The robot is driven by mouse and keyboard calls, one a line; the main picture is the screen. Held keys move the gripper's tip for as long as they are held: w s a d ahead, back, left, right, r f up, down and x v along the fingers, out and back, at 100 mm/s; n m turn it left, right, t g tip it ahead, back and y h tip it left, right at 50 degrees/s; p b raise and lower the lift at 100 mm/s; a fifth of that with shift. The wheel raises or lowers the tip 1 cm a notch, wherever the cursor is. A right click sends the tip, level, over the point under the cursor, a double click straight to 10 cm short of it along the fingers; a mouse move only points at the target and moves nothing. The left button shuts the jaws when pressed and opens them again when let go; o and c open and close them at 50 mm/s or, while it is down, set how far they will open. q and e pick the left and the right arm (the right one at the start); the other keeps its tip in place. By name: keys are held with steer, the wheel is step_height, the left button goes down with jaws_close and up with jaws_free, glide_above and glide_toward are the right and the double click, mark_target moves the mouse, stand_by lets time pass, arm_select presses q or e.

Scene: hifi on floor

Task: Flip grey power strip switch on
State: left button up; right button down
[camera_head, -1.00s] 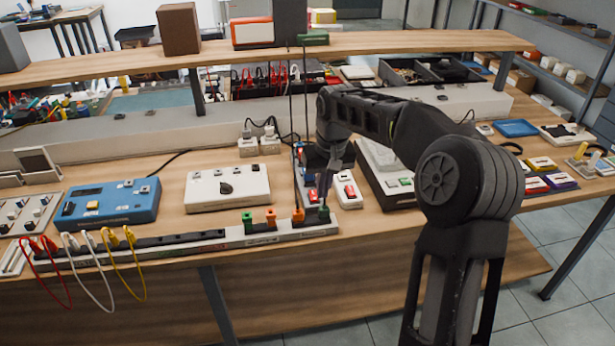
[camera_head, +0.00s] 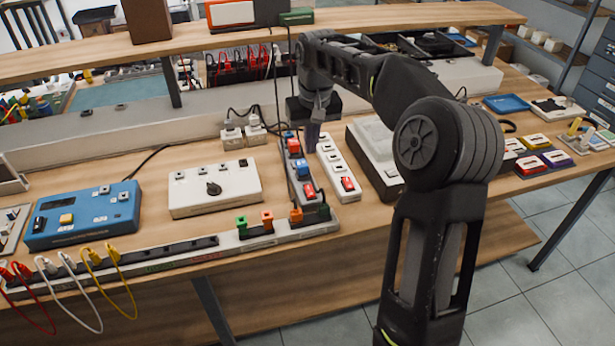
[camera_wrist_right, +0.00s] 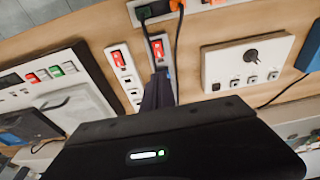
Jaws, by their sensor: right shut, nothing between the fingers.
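The grey power strip (camera_head: 294,182) lies lengthwise on the bench, with blue and red plugs toward its far part and a red switch (camera_head: 308,190) near its front end. The red switch also shows in the right wrist view (camera_wrist_right: 158,48). I cannot tell which way it is rocked. My right gripper (camera_head: 312,143) is shut and empty, pointing down over the far half of the strips, away from the switch. In the right wrist view its fingers (camera_wrist_right: 160,78) hide part of the grey strip. My left gripper is not in view.
A white power strip (camera_head: 336,164) with its own red switch (camera_head: 348,184) lies close on the right. A long socket rail (camera_head: 262,241) with colored plugs runs along the front edge. A white box (camera_head: 215,188) stands left, a bulky pale device (camera_head: 372,150) right.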

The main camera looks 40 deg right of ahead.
mark_target(308, 185)
steer(key=f, duration=0.4)
steer(key=w+f+p, duration=0.1)
steer(key=f, duration=0.3)
steer(key=w+f+p, duration=0.1)
steer(key=f, duration=0.3)
steer(key=shift+d+f, duration=0.35)
steer(key=shift+d, duration=0.05)
steer(key=shift+f, duration=0.2)
steer(key=shift+w+f, duration=0.1)
steer(key=shift+w+f+b, duration=0.1)
steer(key=shift+f+b, duration=0.3)
steer(key=shift+b, duration=0.05)
steer(key=shift+r, duration=0.25)
steer(key=shift+f, duration=0.1)
